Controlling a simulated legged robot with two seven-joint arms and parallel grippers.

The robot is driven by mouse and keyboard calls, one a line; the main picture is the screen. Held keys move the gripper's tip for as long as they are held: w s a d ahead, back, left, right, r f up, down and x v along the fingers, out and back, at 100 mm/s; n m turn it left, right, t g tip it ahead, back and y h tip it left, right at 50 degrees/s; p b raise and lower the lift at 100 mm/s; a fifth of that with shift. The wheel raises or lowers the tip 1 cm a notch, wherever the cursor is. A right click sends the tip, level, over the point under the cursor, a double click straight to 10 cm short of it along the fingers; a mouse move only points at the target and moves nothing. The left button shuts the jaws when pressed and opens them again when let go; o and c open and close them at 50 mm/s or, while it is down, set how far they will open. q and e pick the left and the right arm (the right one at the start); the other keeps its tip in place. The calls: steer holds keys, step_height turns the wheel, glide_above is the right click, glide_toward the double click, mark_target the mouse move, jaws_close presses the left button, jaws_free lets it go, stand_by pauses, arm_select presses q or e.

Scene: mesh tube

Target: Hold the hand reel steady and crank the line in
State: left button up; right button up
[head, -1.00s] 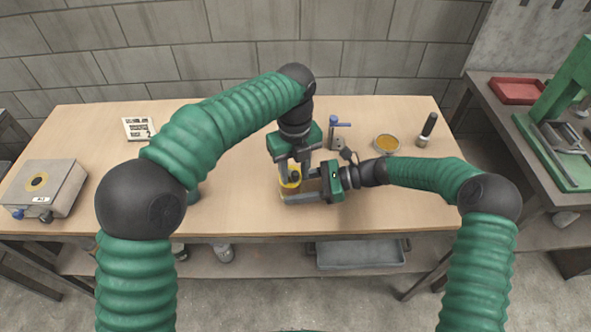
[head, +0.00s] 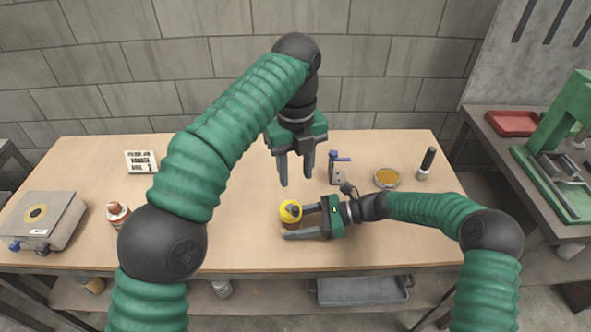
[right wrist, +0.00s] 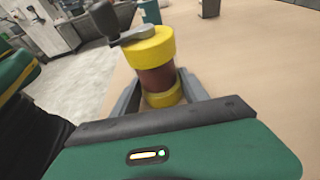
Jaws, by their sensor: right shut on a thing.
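The hand reel (head: 290,212) stands upright near the front middle of the table. In the right wrist view the reel (right wrist: 153,75) shows yellow flanges, a reddish-brown drum and a grey crank arm (right wrist: 135,37) on top with a dark knob (right wrist: 102,20). My right gripper (head: 287,222) is shut around the reel's body from the right side. My left gripper (head: 296,182) points down above and behind the reel, apart from it. Its fingers are spread with nothing between them.
On the table (head: 230,245) are a grey box (head: 42,218) at left, a red-brown bottle (head: 117,213), a printed card (head: 141,161), a blue-handled fixture (head: 337,167), a round amber dish (head: 386,178) and a black-handled tool (head: 427,162). A side bench with a red tray (head: 515,123) stands at right.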

steer(key=o, duration=1.1)
steer(key=shift+c, duration=0.2)
